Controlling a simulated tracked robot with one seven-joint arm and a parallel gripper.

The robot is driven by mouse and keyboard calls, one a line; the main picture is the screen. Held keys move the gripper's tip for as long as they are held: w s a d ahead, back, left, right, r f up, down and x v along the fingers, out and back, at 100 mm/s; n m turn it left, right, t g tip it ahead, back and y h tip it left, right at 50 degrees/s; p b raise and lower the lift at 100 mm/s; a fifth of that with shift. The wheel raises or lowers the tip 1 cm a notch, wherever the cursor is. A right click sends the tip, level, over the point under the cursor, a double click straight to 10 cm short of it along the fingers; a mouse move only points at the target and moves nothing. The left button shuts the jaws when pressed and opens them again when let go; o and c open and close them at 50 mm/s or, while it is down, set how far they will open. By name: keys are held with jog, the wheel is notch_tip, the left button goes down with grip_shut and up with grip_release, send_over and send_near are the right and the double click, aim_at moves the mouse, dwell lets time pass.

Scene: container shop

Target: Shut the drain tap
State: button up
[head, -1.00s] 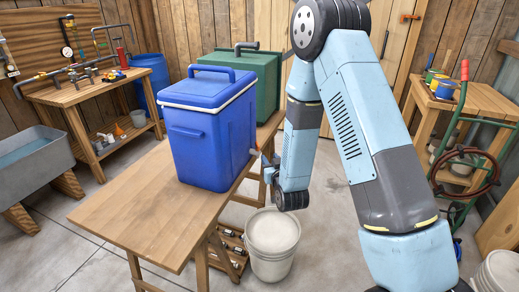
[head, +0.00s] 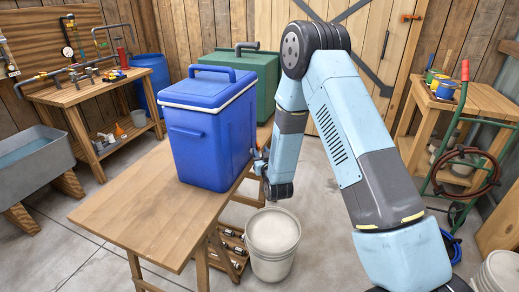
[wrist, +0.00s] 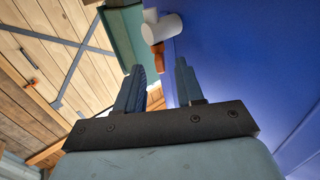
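The blue cooler (head: 210,130) with a white rim stands on the wooden table, and its blue wall (wrist: 240,70) fills the right of the wrist view. A white cylinder (wrist: 165,28) with a brownish end (wrist: 153,48) shows beside that wall, just past my fingertips; it looks like the drain tap. Its handle position cannot be told. My gripper (wrist: 158,72) is open, with nothing between its fingers and the right finger close to the wall. In the head view my gripper (head: 259,156) is at the cooler's right side, low down, and hides the tap there.
A white bucket (head: 273,258) stands on the floor below my gripper. A green container (head: 264,75) stands behind the cooler. The wooden table (head: 150,215) is bare in front.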

aim_at(259, 149)
jog(key=shift+x, duration=1.95)
grip_shut()
